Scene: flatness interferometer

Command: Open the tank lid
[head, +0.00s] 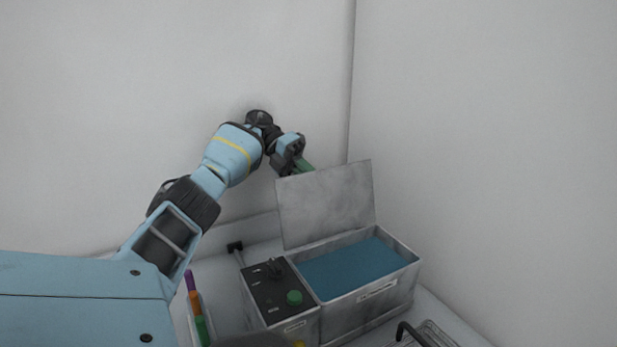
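The tank (395,277) is a grey metal box with blue liquid (350,268) inside, at the lower right of the head view. Its lid (327,205) stands raised, nearly upright, along the tank's back edge, and the tank top is uncovered. My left gripper (301,163) is at the lid's upper left corner, partly hidden behind it. A green piece shows at its fingertips. I cannot tell whether the fingers are open or shut, or whether they touch the lid. My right gripper is not in view.
A control box (268,290) with a dark panel and a green button (294,297) stands left of the tank. Coloured pens or tubes (195,305) stand further left. A wire basket (430,335) is at the lower right. White walls close in behind and right.

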